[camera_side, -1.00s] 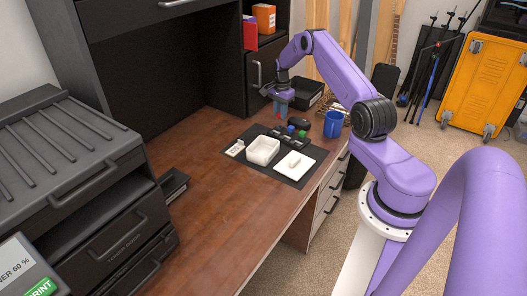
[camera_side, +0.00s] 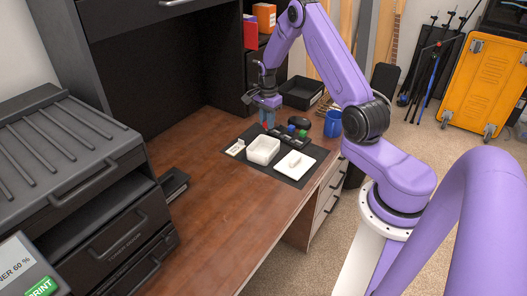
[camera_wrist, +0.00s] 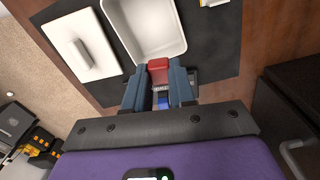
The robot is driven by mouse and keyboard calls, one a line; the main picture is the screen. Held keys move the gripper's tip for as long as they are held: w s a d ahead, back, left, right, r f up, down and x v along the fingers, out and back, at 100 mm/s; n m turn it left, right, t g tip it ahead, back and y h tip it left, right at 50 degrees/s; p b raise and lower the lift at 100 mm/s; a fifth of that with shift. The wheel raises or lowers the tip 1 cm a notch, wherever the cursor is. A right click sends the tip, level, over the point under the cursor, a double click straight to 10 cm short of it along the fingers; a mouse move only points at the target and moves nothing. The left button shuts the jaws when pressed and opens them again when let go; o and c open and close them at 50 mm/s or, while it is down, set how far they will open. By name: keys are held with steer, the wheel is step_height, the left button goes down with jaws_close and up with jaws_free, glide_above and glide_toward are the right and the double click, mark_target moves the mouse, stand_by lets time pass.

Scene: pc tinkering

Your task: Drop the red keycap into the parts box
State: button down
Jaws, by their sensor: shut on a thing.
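The red keycap (camera_wrist: 159,68) is held between the two blue fingertips of my gripper (camera_wrist: 158,82) in the wrist view. In the side view, my gripper (camera_side: 267,118) hangs fingers down over the back of the dark mat, with only a speck of red at its tips. The parts box is most likely the open white tray (camera_side: 263,150) on the mat. It looks empty where I can see into it. In the wrist view, the keycap lies just short of the near wall of that white tray (camera_wrist: 147,48), apparently above it; the exact height is unclear.
A dark strip with blue (camera_side: 291,128) and green (camera_side: 302,134) keycaps lies right of my gripper. A white lid-like plate (camera_side: 295,164) lies right of the tray. A blue mug (camera_side: 332,124), a black mouse (camera_side: 299,121) and a black bin (camera_side: 301,93) stand behind.

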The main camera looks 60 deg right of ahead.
steer(key=a, duration=0.2)
glide_above(266, 152)
steer(key=shift+f, duration=2.8)
steer(key=c, duration=0.9)
jaws_free()
steer(key=shift+o, duration=0.2)
steer(key=shift+r, duration=0.1)
step_height(266, 152, up, 17)
steer(key=shift+r, duration=0.15)
